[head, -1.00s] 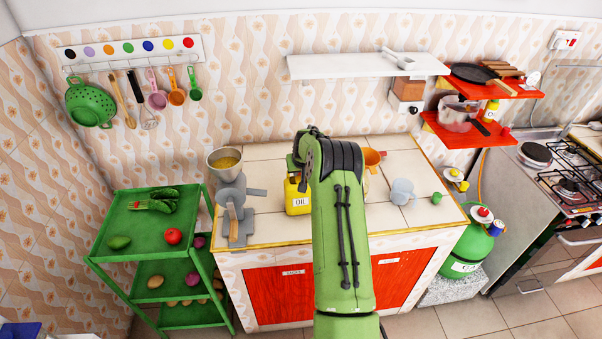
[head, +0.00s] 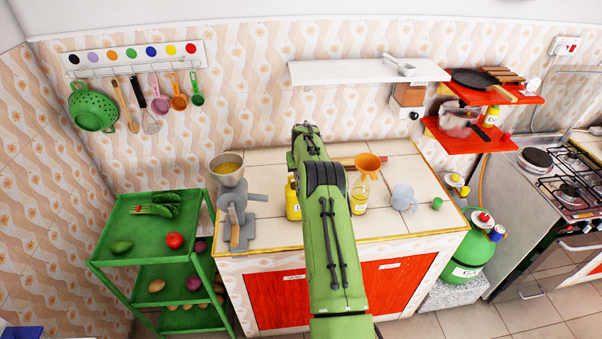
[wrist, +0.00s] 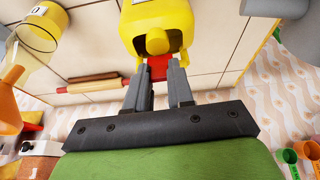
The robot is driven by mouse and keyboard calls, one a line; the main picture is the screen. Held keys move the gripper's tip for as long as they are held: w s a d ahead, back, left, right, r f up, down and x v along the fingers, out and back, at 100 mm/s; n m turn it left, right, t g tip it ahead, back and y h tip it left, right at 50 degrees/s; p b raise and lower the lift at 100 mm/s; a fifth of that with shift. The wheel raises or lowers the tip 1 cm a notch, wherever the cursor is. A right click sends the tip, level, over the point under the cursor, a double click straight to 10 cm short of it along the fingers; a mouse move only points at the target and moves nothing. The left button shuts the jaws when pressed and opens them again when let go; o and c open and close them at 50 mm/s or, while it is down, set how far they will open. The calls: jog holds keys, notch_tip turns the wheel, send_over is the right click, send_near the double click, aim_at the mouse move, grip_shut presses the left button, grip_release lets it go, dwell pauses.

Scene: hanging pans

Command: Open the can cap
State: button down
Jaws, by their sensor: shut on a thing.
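The yellow oil can (head: 293,202) stands on the tiled counter, mostly hidden behind my arm in the head view. In the wrist view the can (wrist: 155,15) fills the top middle, with a yellow spout-like knob (wrist: 157,42) facing me. A red cap (wrist: 157,68) sits just below the knob, between the fingertips. My gripper (wrist: 157,78) is shut on this red cap, close against the can. Whether the cap is still joined to the can cannot be told. In the head view my fingers are hidden by my arm.
A bottle with an orange funnel (head: 366,165) and a clear measuring cup (head: 403,196) stand right of my arm. A grey grinder (head: 231,200) stands left. A rolling pin (wrist: 95,84) lies at the back.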

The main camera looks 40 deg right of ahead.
jog(key=shift+f, duration=0.1)
jog(key=c, duration=1)
grip_release()
jog(key=shift+o, duration=0.2)
jog(key=b+v, duration=0.2)
jog(key=v, duration=1.3)
jog(key=shift+s+r, duration=0.15)
jog(key=shift+r, duration=0.2)
jog(key=shift+a, duration=0.1)
